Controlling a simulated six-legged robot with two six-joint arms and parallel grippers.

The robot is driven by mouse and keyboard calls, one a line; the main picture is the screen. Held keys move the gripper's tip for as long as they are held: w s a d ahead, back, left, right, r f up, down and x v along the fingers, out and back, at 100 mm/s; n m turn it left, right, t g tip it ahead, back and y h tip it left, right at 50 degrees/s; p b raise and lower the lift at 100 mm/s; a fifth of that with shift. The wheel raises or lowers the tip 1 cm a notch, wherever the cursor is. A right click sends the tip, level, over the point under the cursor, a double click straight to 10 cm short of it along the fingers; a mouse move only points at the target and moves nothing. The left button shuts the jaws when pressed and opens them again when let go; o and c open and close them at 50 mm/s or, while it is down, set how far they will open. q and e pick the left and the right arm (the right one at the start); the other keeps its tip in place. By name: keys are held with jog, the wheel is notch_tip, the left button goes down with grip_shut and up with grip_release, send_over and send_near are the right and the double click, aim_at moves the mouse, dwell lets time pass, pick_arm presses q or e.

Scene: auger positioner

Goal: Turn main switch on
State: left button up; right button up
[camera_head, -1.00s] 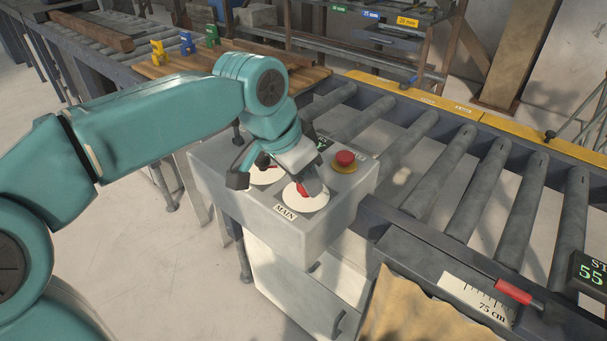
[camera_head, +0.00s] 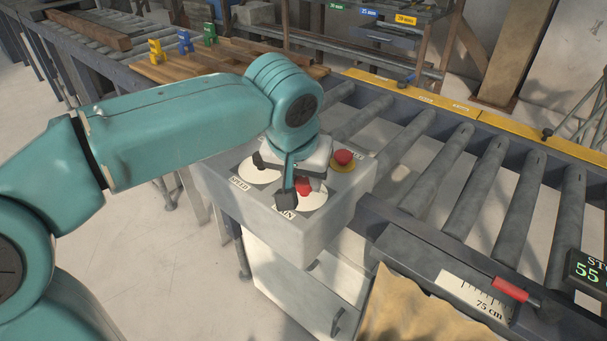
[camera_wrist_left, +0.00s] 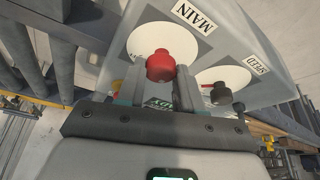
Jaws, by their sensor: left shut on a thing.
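The main switch is a red knob (camera_head: 304,185) on a white disc (camera_head: 313,201) on the grey control box (camera_head: 285,222). It also shows in the left wrist view (camera_wrist_left: 159,66), beside the label MAIN (camera_wrist_left: 194,17). My left gripper (camera_wrist_left: 160,82) is shut on this red knob, with a finger on each side of it. In the head view my left gripper (camera_head: 307,178) comes down over the disc, and my wrist hides part of the knob and label. My right gripper is not in view.
The SPEED dial (camera_head: 255,172) is left of the main switch. A red mushroom button (camera_head: 343,157) on a yellow base stands close behind on the right. A roller conveyor (camera_head: 445,165) runs along the right, with a red-handled stop (camera_head: 510,289).

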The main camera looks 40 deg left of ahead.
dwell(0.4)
pick_arm(q)
jog(key=o, duration=1)
jog(key=shift+s, duration=0.1)
jog(key=shift+r, duration=0.1)
jog(key=p+v, duration=0.3)
jog(key=v, duration=1.3)
jog(key=shift+d+r, duration=0.1)
